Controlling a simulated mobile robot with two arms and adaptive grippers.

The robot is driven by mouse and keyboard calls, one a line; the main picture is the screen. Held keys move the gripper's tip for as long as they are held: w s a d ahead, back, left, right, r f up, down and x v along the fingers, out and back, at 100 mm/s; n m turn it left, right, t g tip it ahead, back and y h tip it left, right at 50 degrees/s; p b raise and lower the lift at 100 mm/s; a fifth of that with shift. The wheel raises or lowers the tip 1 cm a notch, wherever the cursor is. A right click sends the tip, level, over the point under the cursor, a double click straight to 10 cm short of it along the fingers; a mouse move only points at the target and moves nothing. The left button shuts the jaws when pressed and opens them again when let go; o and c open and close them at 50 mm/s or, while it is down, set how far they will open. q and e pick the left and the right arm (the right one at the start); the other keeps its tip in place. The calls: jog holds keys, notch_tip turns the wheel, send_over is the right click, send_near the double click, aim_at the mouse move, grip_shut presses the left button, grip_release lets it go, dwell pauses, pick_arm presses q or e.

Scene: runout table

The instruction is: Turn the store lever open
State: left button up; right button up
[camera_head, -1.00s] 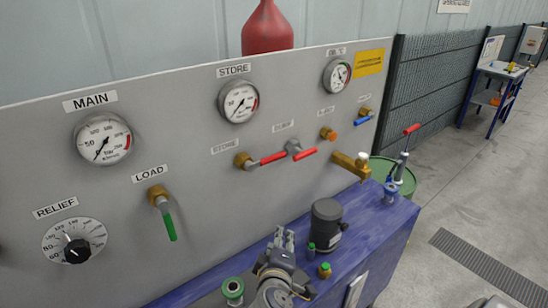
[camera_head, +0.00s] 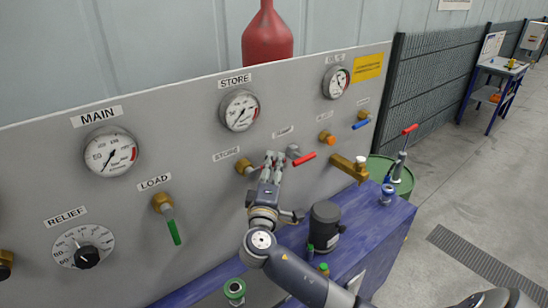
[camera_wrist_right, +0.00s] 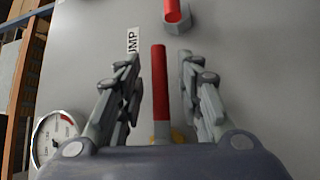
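The store lever has a brass valve body (camera_head: 243,167) on the grey panel, below the small "STORE" label. Its red handle (camera_wrist_right: 160,85) runs lengthwise between my right gripper's fingers in the right wrist view. In the head view most of this handle is hidden behind the gripper. My right gripper (camera_head: 273,162) is open, with one finger on each side of the handle and a visible gap to both. My left gripper is not in view.
A second red lever (camera_head: 304,159) sits just right of the gripper; its red end (camera_wrist_right: 172,10) also shows in the wrist view. A green load lever (camera_head: 173,230) hangs at left. Below are a blue bench (camera_head: 378,225) and a dark cylinder (camera_head: 326,225).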

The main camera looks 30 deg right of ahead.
jog(key=shift+w+d+r, duration=0.1)
jog(key=shift+w+d, duration=0.4)
jog(key=shift+w, duration=0.05)
grip_shut()
